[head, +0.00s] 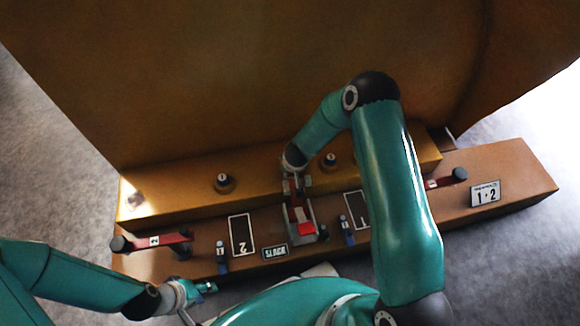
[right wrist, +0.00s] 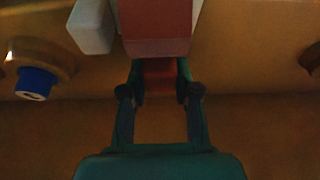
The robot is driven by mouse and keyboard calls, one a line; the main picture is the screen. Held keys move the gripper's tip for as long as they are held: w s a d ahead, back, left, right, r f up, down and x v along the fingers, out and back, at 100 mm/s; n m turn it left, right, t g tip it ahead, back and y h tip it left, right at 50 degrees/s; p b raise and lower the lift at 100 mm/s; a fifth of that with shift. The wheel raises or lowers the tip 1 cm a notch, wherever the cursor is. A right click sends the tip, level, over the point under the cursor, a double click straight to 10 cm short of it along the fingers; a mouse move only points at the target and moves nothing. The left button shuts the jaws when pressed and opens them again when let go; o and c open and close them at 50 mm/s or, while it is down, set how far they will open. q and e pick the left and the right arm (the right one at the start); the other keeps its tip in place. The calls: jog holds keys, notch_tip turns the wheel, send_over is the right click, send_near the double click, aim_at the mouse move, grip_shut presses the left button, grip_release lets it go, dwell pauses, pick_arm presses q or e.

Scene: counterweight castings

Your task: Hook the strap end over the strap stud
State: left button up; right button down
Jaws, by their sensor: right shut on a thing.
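My right gripper (head: 293,178) is at the top of a red-and-grey buckle-like piece (head: 300,214) in the middle of the ledge. In the right wrist view its two fingers (right wrist: 160,88) are shut on a red strap-like part (right wrist: 158,74), below a wider red block (right wrist: 155,28). Which piece is the strap end is not clear. Two round studs stand on the upper step, a left one (head: 223,182) and a right one (head: 330,161). A blue-capped stud (right wrist: 35,83) also shows in the right wrist view. My left gripper (head: 205,288) is below the ledge, apart from it; its jaw opening is unclear.
A large brown casting (head: 220,80) rises behind the ledge. Red arms with black knobs lie at the left (head: 165,241) and right (head: 445,180). Small blue pegs (head: 221,250) and a SLACK plate (head: 275,252) are on the lower step. A 1·2 sign (head: 485,194) is at right.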

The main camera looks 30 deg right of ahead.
jog(key=c, duration=0.8)
grip_release()
jog(key=shift+o, duration=0.2)
jog(key=v, duration=1.2)
